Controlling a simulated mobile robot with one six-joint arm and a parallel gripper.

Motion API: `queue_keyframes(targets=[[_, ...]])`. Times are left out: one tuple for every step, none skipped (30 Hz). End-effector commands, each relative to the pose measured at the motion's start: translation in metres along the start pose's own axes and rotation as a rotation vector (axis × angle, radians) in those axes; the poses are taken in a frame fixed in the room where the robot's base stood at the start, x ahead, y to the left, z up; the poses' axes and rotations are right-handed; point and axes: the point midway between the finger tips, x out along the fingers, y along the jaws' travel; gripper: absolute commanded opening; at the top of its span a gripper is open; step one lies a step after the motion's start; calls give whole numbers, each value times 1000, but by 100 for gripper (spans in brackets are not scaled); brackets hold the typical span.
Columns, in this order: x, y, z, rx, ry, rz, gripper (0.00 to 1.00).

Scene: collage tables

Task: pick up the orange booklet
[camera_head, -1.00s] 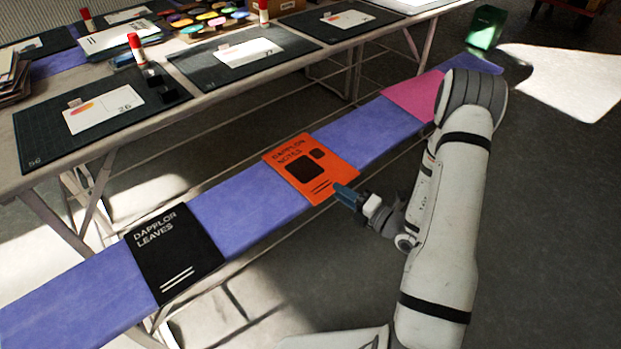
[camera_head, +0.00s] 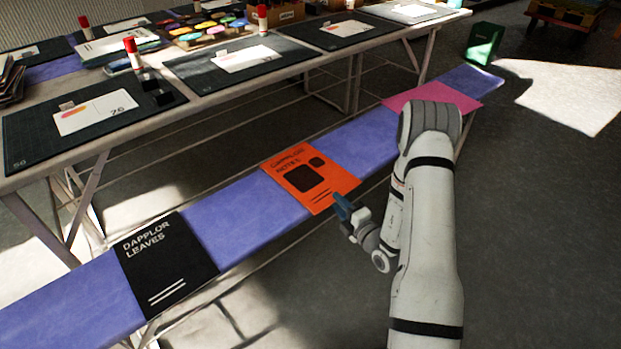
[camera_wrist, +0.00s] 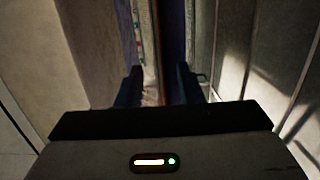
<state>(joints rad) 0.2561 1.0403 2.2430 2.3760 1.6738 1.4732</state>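The orange booklet (camera_head: 325,194), printed "Dapplor Notes" with dark squares, lies flat on the blue-covered bench (camera_head: 258,213). Its near edge reaches the bench's front edge. My gripper (camera_head: 342,204) is at the booklet's near right corner in the head view, on the front side of the bench. I cannot tell whether it touches the booklet. In the wrist view, the two dark fingers (camera_wrist: 159,84) stand apart with a gap between them. A narrow pale strip and a dark bluish band run through that gap; no orange is clear there.
A black booklet (camera_head: 166,262) lies left on the bench, and a magenta one (camera_head: 433,94) lies right, partly behind my arm. A long table (camera_head: 205,105) with cutting mats, cards and glue sticks stands behind. A green box (camera_head: 484,45) stands at the far right. Floor is open at right.

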Motion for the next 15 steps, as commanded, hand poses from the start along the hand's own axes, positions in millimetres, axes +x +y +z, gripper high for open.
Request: queue_keyframes(targets=[[2, 0, 0, 0, 1, 0, 34], [2, 0, 0, 0, 1, 0, 34], [2, 0, 0, 1, 0, 0, 34], [2, 0, 0, 1, 1, 0, 34], [2, 0, 0, 1, 1, 0, 34], [2, 0, 0, 0, 1, -1, 34], [2, 0, 0, 0, 1, -1, 33], [2, 0, 0, 0, 1, -1, 30], [2, 0, 0, 0, 1, -1, 27], [2, 0, 0, 0, 1, -1, 25], [2, 0, 0, 0, 1, -1, 22], [2, 0, 0, 0, 1, -1, 19], [2, 0, 0, 0, 2, -1, 16], [2, 0, 0, 0, 2, -1, 14], [2, 0, -1, 0, 2, -1, 11]])
